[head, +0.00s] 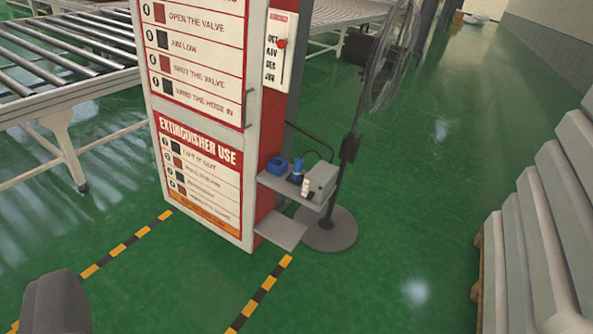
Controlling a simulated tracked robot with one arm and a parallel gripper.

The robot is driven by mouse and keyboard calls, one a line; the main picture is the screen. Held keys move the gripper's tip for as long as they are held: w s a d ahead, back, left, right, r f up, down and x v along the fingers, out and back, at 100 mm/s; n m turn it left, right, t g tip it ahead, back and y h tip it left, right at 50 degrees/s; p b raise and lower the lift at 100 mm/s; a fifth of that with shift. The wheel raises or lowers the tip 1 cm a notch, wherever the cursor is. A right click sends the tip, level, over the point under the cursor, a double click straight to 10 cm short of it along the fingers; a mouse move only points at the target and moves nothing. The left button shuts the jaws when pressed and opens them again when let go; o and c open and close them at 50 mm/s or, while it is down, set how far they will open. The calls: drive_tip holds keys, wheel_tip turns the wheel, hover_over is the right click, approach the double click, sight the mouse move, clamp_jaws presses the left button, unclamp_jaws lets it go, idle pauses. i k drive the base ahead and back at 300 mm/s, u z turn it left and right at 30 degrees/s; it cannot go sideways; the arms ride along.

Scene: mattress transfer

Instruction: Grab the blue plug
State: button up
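A small upright blue plug (297,169) stands on the grey shelf (290,189) on the side of the red and white extinguisher cabinet (209,125). A blue block-like holder (277,167) sits just left of it, and I cannot tell if the two touch. A small white plug-like piece (305,187) stands to its right in front of a grey box (322,180). A dark cable arches above the shelf. No gripper fingers are clearly visible. A dark grey shape at the lower left corner may be part of my own body. The shelf is some distance away.
A standing fan (385,55) with a round base (327,229) is right behind the shelf. A lower grey ledge (280,232) juts out below. A roller conveyor (65,85) is at left, stacked grey mattresses (540,230) at right. Green floor between is clear.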

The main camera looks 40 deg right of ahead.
sight(298, 163)
drive_tip(key=u, duration=0.25)
drive_tip(key=k, duration=0.35)
drive_tip(key=z, duration=1.15)
drive_tip(key=i, duration=2.25)
drive_tip(key=u, duration=0.5)
